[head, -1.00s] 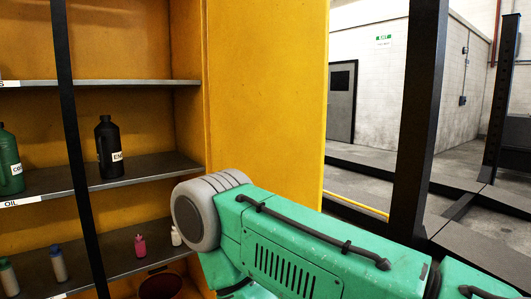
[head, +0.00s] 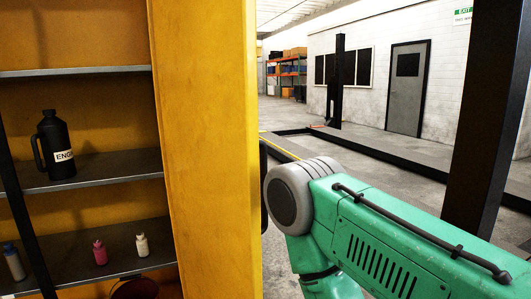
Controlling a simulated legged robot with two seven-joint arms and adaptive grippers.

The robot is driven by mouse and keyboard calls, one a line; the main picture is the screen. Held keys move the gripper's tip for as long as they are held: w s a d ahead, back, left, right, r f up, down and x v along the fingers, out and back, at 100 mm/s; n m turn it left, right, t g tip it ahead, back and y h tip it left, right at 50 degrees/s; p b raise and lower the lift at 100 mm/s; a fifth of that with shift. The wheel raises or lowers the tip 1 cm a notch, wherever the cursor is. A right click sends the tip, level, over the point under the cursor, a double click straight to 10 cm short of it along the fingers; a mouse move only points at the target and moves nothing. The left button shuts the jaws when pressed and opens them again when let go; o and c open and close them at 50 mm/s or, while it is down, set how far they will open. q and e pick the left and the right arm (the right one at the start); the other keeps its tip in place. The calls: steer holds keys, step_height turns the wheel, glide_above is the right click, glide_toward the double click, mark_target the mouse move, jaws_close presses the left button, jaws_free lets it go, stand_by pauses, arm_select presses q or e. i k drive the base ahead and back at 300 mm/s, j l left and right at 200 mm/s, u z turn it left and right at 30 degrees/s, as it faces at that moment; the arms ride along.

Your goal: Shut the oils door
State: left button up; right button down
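The yellow oils cabinet stands open at the left, its shelves (head: 100,173) in plain view. A tall yellow panel (head: 208,140), apparently the open oils door, stands out from the cabinet's right side. A dark upright part, perhaps its handle (head: 263,185), shows at the panel's right edge. A black jug labelled ENG... (head: 55,146) stands on the middle shelf. My green right arm comes in from the lower right, its grey joint just right of the panel's edge; I cannot tell whether they touch. Neither gripper is in view.
Small bottles, one pink (head: 99,252) and one white (head: 142,245), stand on the lower shelf. A dark post (head: 490,120) rises at the right. Open floor (head: 350,170) lies beyond the panel, toward a grey door (head: 406,88).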

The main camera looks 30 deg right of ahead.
mark_target(207, 51)
steer(key=l+u, duration=0.3)
steer(key=l, duration=0.3)
steer(key=l+u, duration=0.3)
steer(key=l, duration=0.35)
steer(key=k+l+u, duration=0.15)
steer(key=l+u, duration=0.15)
steer(key=l, duration=0.3)
steer(key=i+l+z, duration=0.1)
steer(key=l, duration=0.25)
steer(key=i+l+z, duration=0.1)
steer(key=l, duration=0.2)
